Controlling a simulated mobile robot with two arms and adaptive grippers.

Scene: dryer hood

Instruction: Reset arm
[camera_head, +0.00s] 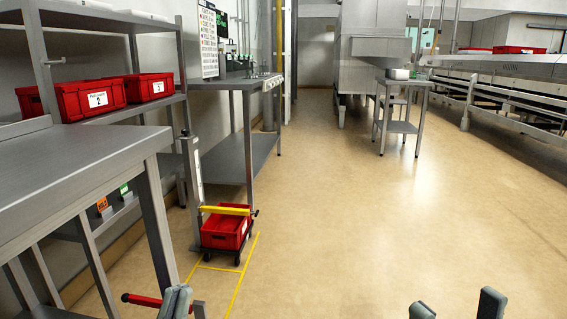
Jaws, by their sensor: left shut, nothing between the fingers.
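My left gripper (177,299) is at the bottom edge, left of the middle. Its grey fingers are together, with nothing visible between them. My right gripper (456,304) is at the bottom edge, right of the middle. Its two dark fingertips are wide apart, with only floor showing between them. The arms behind both grippers are mostly outside the view. A red handle (140,299) shows just left of my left gripper; I cannot tell whether they touch.
A steel table (80,160) stands close on the left, before a shelf with red bins (90,98). A red crate (226,231) sits on a low trolley within yellow floor lines. A small steel table (403,126) stands farther back. The floor (370,220) in the middle is clear.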

